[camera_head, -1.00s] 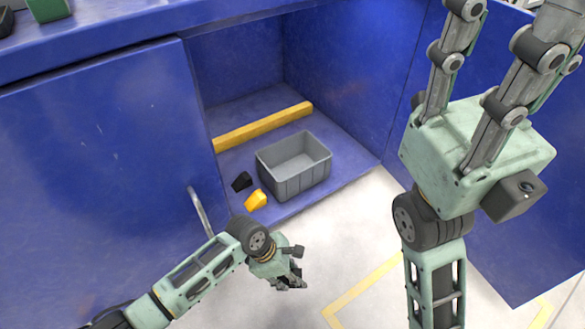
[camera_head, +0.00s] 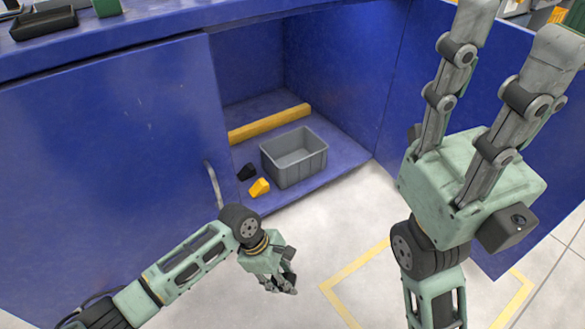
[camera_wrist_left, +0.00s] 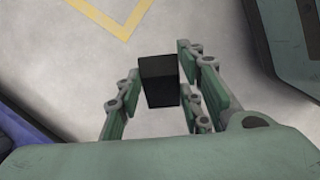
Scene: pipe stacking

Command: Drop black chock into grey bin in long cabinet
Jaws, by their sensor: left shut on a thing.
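The grey bin (camera_head: 294,170) stands upright and looks empty on the floor of the open long cabinet (camera_head: 350,148). My left gripper (camera_head: 287,284) hangs over the floor in front of the cabinet, below the bin in the head view. In the left wrist view my left gripper (camera_wrist_left: 150,92) is shut on a black chock (camera_wrist_left: 158,80), a dark block between its fingers. The chock can hardly be made out in the head view. Another black chock (camera_head: 246,172) lies on the cabinet floor left of the bin. My right gripper (camera_head: 515,35) is raised at the right, fingers spread and empty.
A yellow chock (camera_head: 259,187) lies beside the loose black one. A long yellow bar (camera_head: 270,123) lies behind the bin. A closed blue door with a handle (camera_head: 213,185) is left of the opening. Floor before the cabinet is clear, with yellow tape (camera_head: 355,262).

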